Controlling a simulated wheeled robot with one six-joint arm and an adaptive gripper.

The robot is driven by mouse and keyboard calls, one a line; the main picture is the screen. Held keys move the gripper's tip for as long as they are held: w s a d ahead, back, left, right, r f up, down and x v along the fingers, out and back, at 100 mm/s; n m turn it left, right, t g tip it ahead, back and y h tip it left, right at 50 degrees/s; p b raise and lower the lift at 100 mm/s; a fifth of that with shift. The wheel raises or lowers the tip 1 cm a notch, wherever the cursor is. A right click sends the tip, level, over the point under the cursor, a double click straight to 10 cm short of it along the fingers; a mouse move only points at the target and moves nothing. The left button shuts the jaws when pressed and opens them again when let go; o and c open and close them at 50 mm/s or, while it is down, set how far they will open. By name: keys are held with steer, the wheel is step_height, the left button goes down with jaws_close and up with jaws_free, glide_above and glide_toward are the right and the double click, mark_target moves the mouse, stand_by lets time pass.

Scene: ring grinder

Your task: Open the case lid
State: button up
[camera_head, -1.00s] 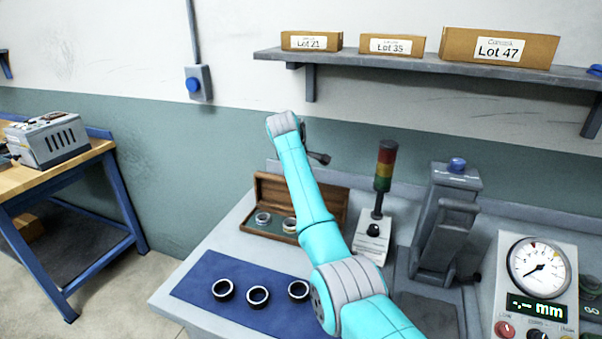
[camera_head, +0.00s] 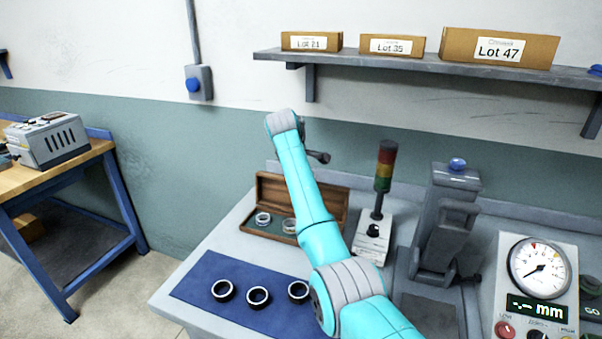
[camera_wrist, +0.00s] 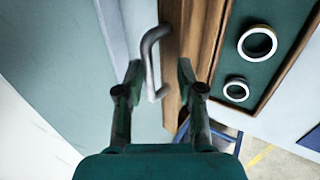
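The wooden case (camera_head: 262,233) stands at the back left of the grey bench with its lid (camera_head: 274,187) raised upright along the rear side. Two rings sit on its green lining. In the wrist view the green-lined case (camera_wrist: 275,22) is at the upper right, with a grey metal handle (camera_wrist: 147,58) beside its wooden side. My gripper (camera_wrist: 157,78) is open, with a finger on each side of the handle; I cannot tell whether they touch it.
A blue mat (camera_head: 201,272) with three dark rings lies in front of the case. A signal tower (camera_head: 383,170) stands right of my arm, then a grey device (camera_head: 437,235) and a dial gauge (camera_head: 540,265). A shelf (camera_head: 400,62) with boxes is above.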

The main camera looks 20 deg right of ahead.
steer(key=v, duration=1.1)
steer(key=shift+a+r, duration=0.1)
steer(key=shift+r, duration=0.05)
